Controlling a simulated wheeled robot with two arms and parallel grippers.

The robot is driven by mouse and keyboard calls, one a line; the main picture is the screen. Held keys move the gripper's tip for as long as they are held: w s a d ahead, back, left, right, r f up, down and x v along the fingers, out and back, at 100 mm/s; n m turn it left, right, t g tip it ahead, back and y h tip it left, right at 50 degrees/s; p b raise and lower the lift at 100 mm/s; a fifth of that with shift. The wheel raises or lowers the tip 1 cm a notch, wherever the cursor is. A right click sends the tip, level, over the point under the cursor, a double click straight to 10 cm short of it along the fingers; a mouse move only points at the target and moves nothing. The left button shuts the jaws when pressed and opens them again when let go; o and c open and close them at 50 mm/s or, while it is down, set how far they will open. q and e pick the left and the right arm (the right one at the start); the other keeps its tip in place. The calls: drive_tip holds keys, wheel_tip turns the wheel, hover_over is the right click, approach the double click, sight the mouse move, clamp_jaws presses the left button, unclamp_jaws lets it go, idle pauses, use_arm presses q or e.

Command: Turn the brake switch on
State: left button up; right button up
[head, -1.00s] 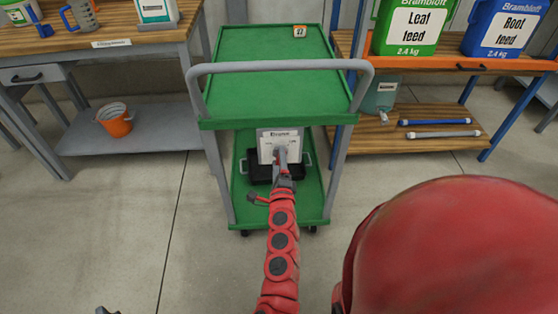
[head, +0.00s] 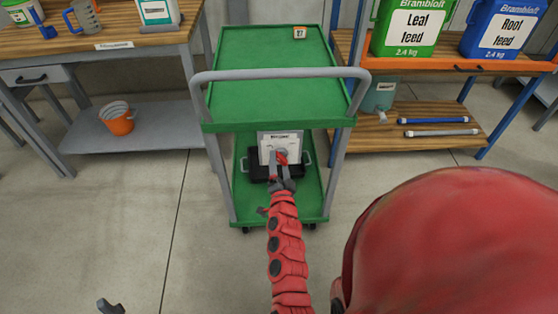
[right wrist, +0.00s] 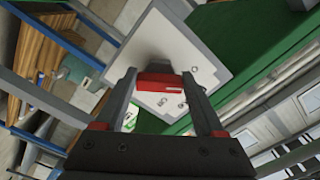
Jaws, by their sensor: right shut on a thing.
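A pale switch panel (head: 268,151) stands upright at the green cart's lower level. A red switch handle (head: 281,157) sits on its face. In the right wrist view the panel (right wrist: 190,55) looks tilted, and the red handle (right wrist: 160,84) lies crosswise between my fingers. My right gripper (head: 280,164) is shut on this handle. The small marks on the panel are too small to read, so I cannot tell the switch's position. Only a grey tip of my left gripper (head: 110,306) shows at the bottom left, and its jaws cannot be judged.
The green cart (head: 265,90) has a grey push handle (head: 280,73) above my right arm. A black case (head: 258,172) lies below the panel. A bench with an orange bucket (head: 118,121) stands left, wooden shelves (head: 440,145) right. The floor in front is clear.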

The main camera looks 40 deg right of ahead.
drive_tip(key=shift+f+n+p, duration=0.1)
drive_tip(key=shift+n+p, duration=0.35)
drive_tip(key=shift+n, duration=0.55)
drive_tip(key=o, duration=1.4)
drive_tip(key=shift+c, duration=0.2)
drive_tip(key=p+v, duration=0.3)
drive_tip(key=v, duration=1.4)
drive_tip(key=shift+s, duration=0.3)
